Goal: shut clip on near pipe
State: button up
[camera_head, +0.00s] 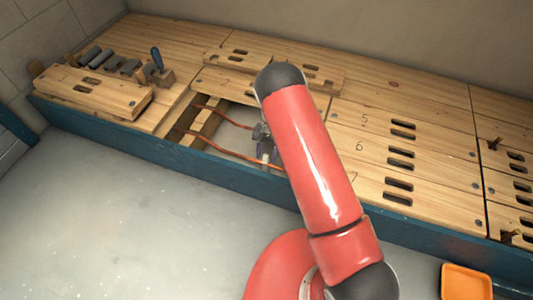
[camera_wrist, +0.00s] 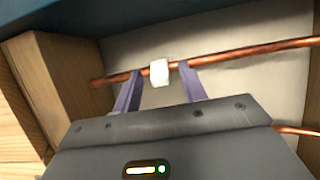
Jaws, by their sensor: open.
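The near pipe (camera_head: 225,150) is a copper pipe running across the floor opening; it also crosses the wrist view (camera_wrist: 240,60). A white clip (camera_wrist: 160,72) sits on this pipe, and a small white bit of it shows in the head view (camera_head: 266,158). I cannot tell whether the clip is open or shut. My gripper (camera_wrist: 160,69) is open, with its two purple fingers on either side of the clip and their tips close to the pipe. No contact with the clip is visible. In the head view my gripper (camera_head: 264,148) is partly hidden behind my red arm.
The far pipe (camera_head: 222,115) runs behind the near one. The opening is bordered by wooden boards (camera_head: 365,148) and a blue front edge (camera_head: 120,142). A loose board (camera_head: 95,90) and tools (camera_head: 157,62) lie at left. An orange tray (camera_head: 466,282) is at lower right.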

grip_shut()
jog(key=shift+s+a+t+h, duration=0.15)
jog(key=shift+s+t+h, duration=0.15)
jog(key=shift+t, duration=0.35)
jog(key=shift+s+a+t+h, duration=0.1)
jog(key=shift+s+t+h, duration=0.15)
jog(key=shift+t, duration=0.4)
jog(key=shift+s+a+f+t+h+b, duration=0.1)
jog(key=shift+s+f+t+h+b, duration=0.15)
jog(key=shift+t, duration=0.6)
jog(key=shift+s+a+f+t+h+b, duration=0.1)
jog(key=shift+s+f+t+h+b, duration=0.15)
jog(key=shift+t, duration=0.6)
grip_release()
